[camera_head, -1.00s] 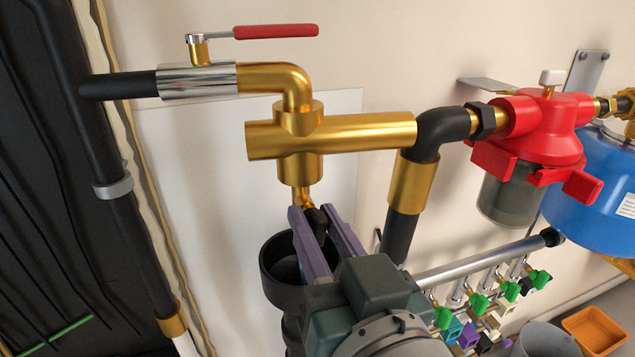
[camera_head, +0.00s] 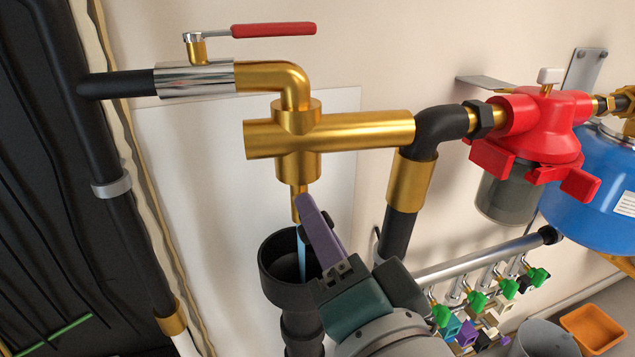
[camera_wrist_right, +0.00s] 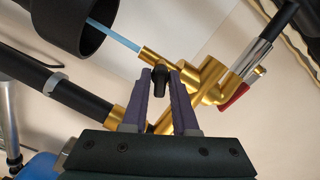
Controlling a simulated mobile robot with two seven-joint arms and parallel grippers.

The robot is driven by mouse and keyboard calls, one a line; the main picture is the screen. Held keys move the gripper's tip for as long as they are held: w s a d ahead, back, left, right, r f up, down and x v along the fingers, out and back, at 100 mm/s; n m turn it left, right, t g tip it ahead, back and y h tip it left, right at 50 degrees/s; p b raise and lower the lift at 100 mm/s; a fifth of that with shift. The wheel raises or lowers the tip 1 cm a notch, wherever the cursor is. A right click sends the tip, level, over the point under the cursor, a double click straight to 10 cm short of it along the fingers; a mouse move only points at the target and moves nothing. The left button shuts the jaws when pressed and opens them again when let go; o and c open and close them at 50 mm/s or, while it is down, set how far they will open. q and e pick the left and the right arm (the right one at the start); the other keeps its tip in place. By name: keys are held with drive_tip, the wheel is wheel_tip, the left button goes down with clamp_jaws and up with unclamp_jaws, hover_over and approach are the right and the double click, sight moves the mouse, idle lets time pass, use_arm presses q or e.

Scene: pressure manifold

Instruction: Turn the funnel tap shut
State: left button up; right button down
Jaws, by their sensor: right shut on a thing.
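The funnel tap is a small brass spout (camera_head: 297,203) with a black handle (camera_wrist_right: 160,88), below the brass cross fitting (camera_head: 298,140). My right gripper (camera_head: 306,206), with purple fingers, is shut on the black handle; in the right wrist view (camera_wrist_right: 160,78) a finger lies on each side of it. In the head view the gripper mostly hides the handle. A light blue stream (camera_head: 301,258) runs from the spout into the black funnel (camera_head: 272,268) below. The stream also shows in the right wrist view (camera_wrist_right: 115,35). My left gripper is not in view.
A red lever (camera_head: 275,30) sits on the pipe above. A black elbow (camera_head: 437,133), a red filter housing (camera_head: 540,125) and a blue tank (camera_head: 590,190) stand to the right. A manifold with green taps (camera_head: 478,298) lies lower right. A dark pipe (camera_head: 120,220) runs down the left.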

drive_tip(key=m+b, duration=0.1)
drive_tip(key=m, duration=0.4)
drive_tip(key=shift+f+m, duration=0.1)
drive_tip(key=shift+m, duration=0.2)
idle(0.4)
drive_tip(key=c, duration=0.9)
unclamp_jaws()
drive_tip(key=shift+o, duration=0.2)
drive_tip(key=shift+s, duration=0.1)
drive_tip(key=v, duration=0.9)
drive_tip(key=shift+s+d, duration=0.15)
drive_tip(key=shift+s, duration=0.2)
